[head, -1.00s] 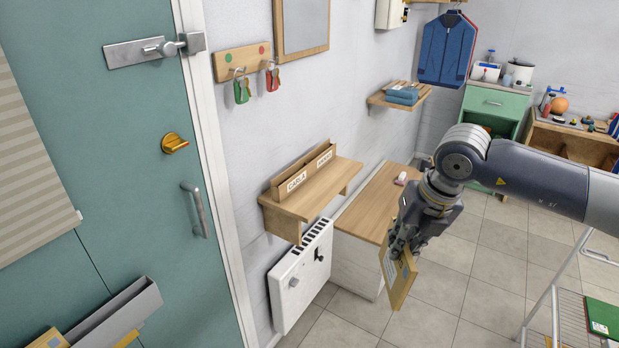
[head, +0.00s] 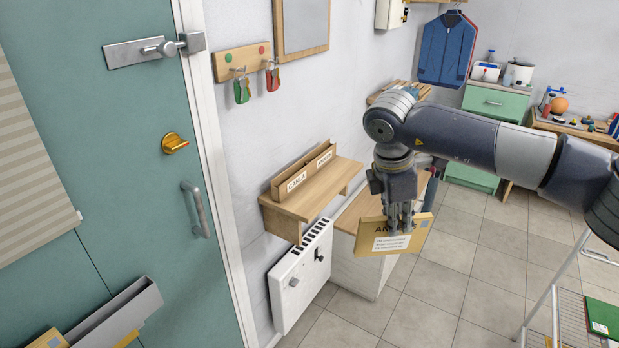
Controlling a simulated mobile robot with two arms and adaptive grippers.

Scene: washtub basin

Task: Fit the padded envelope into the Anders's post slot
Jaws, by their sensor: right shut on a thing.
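My right gripper (head: 399,222) points down and is shut on the padded envelope (head: 420,238). The envelope is tan with a white label and dark lettering that begins "AN", partly covered by the fingers. It hangs in front of the low wooden-topped cabinet, to the right of the wall shelf. On the shelf (head: 325,191) stands a wooden post holder (head: 279,189) with labels; one reads "CARLA", and the other is hard to read. I cannot make out an Anders label on it. The envelope is apart from the holder. My left gripper is not in view.
A white radiator (head: 300,275) hangs below the shelf, beside the low cabinet (head: 347,258). The teal door (head: 100,150) with its handle is at left. A wire rack (head: 570,315) stands at the lower right. The floor between is clear.

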